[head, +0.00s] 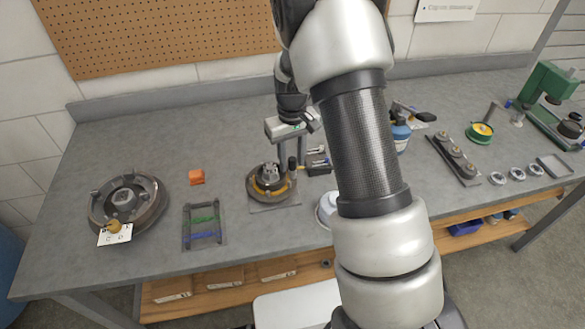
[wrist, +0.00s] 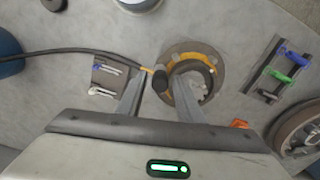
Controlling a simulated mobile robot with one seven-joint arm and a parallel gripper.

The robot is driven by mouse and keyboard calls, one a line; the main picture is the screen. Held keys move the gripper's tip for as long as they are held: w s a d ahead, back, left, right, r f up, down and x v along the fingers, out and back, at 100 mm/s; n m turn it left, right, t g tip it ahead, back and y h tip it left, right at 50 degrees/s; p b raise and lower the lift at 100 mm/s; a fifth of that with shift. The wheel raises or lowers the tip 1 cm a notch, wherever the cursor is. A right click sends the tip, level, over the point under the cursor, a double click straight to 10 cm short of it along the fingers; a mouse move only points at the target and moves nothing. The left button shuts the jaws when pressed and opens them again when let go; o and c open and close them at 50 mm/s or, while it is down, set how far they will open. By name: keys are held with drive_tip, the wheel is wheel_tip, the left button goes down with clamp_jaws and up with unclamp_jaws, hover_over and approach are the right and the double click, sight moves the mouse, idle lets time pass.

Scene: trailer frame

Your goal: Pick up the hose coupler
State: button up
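I cannot tell for sure which thing is the hose coupler. A grey metal piece (head: 270,172) sits in a round dark base with a yellow band (head: 262,190); the piece also shows in the wrist view (wrist: 198,84). My gripper (head: 291,162) points down over the bench beside this base. Its two fingers are apart in the wrist view (wrist: 155,72). No grip on anything is visible.
A heavy hub (head: 145,190), an orange block (head: 197,176) and a rack with green and blue clips (head: 187,235) are at left. A dark tray (head: 318,164) lies close right of the gripper. A green press (head: 550,85) stands far right. The back left bench is clear.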

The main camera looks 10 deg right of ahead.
sight(292, 158)
clamp_jaws()
wheel_tip(292, 158, up, 10)
wheel_tip(292, 158, up, 3)
drive_tip(key=shift+r+p, duration=0.15)
drive_tip(key=shift+p, duration=1)
